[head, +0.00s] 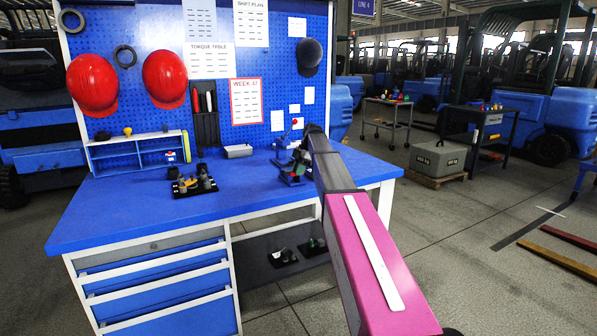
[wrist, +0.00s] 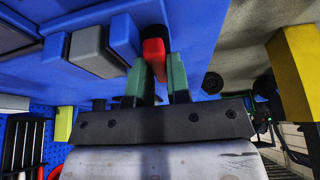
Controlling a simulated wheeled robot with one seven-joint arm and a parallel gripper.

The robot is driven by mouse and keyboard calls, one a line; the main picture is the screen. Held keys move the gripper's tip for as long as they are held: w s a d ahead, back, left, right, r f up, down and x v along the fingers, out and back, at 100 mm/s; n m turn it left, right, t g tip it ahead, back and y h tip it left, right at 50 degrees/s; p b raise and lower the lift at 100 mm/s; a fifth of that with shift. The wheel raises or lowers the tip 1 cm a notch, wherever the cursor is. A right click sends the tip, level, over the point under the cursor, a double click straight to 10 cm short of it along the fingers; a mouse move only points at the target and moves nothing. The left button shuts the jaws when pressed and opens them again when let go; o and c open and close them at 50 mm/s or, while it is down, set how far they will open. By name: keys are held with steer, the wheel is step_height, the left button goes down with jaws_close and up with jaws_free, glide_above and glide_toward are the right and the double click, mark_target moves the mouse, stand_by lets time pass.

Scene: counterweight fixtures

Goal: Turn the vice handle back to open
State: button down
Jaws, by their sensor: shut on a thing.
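My gripper (wrist: 155,68) has two green fingers, one on each side of a red bar, the vice handle (wrist: 154,53), and is shut on it in the wrist view. The vice (wrist: 97,50) shows there as blue and grey blocks beside the handle, over the blue bench top. The handle's far end is hidden behind the fingers and the blue block. In the head view my pink and black arm reaches over the right part of the bench and hides most of the vice and gripper.
The blue bench (head: 120,212) carries a black tray (head: 195,188) with several small parts, a grey box (head: 238,151) and a low shelf (head: 137,152). A pegboard (head: 215,90) with red helmets stands behind. The bench's middle front is clear. Two carts and a grey weight (head: 437,160) stand right.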

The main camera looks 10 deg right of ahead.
steer(key=c, duration=1.1)
jaws_free()
steer(key=shift+w, duration=0.15)
